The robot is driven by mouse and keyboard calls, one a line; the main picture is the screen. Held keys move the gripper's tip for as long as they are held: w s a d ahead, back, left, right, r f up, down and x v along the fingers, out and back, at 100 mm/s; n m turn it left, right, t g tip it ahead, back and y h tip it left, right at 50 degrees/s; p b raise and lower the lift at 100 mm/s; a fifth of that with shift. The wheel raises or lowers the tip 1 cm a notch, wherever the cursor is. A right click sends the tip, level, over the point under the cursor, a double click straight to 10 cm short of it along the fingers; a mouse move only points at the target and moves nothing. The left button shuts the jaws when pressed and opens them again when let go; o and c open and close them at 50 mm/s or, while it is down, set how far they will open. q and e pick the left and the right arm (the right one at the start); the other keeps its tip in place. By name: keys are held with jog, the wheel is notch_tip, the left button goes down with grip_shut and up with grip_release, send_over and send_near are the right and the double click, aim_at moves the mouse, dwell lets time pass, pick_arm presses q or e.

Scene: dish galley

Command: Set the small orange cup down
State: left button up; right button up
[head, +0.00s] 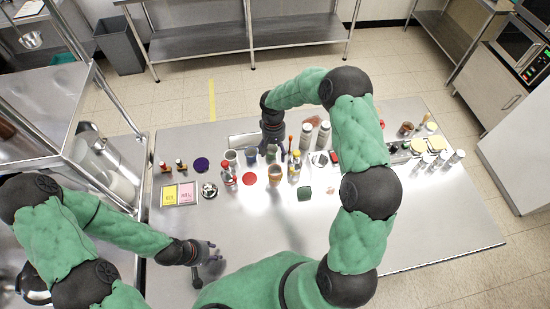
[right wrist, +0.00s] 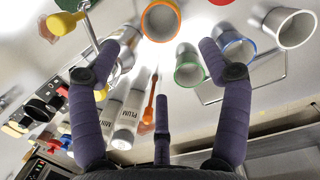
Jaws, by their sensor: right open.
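The small orange cup (head: 275,175), orange-rimmed, stands upright on the steel table, in front of the other cups. In the right wrist view the orange cup (right wrist: 160,22) shows its open mouth at the top, beyond my fingers. My right gripper (head: 273,143) is open behind the cups; in the right wrist view its fingers (right wrist: 158,75) are spread, with nothing between them touching the orange cup. My left gripper (head: 212,262) has its fingers apart and empty, low over the front left of the table.
Blue-rimmed (right wrist: 236,45), green-rimmed (right wrist: 189,68) and pale (right wrist: 290,27) cups stand close to my right fingers. White bottles (right wrist: 128,118) stand on the other side. The front right table is clear.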

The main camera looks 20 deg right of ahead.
jog(key=s+a+f+y, duration=0.1)
jog(key=s+a+f, duration=0.1)
jog(key=s+a, duration=0.1)
jog(key=s+a+f+y, duration=0.1)
jog(key=s+a+f, duration=0.2)
jog(key=a, duration=0.1)
jog(key=s+a+f, duration=0.3)
jog(key=shift+s+a+f+n+t+y, duration=0.1)
jog(key=shift+s+a+n+t+y, duration=0.1)
jog(key=shift+s+n+t+y, duration=0.15)
jog(key=shift+t+y, duration=0.25)
jog(key=shift+y, duration=0.2)
jog(key=s+a, duration=0.1)
jog(key=s+a+f, duration=0.1)
jog(key=s, duration=0.1)
jog(key=s+f, duration=0.1)
jog(key=s, duration=0.1)
jog(key=shift+a, duration=0.4)
jog(key=shift+t, duration=0.3)
jog(key=s, duration=0.2)
jog(key=s+a, duration=0.1)
jog(key=s, duration=0.4)
jog(key=shift+s+a+f, duration=0.25)
jog(key=shift+s+a, duration=0.1)
jog(key=shift+a, duration=0.05)
jog(key=shift+s, duration=0.5)
jog(key=shift+d, duration=0.15)
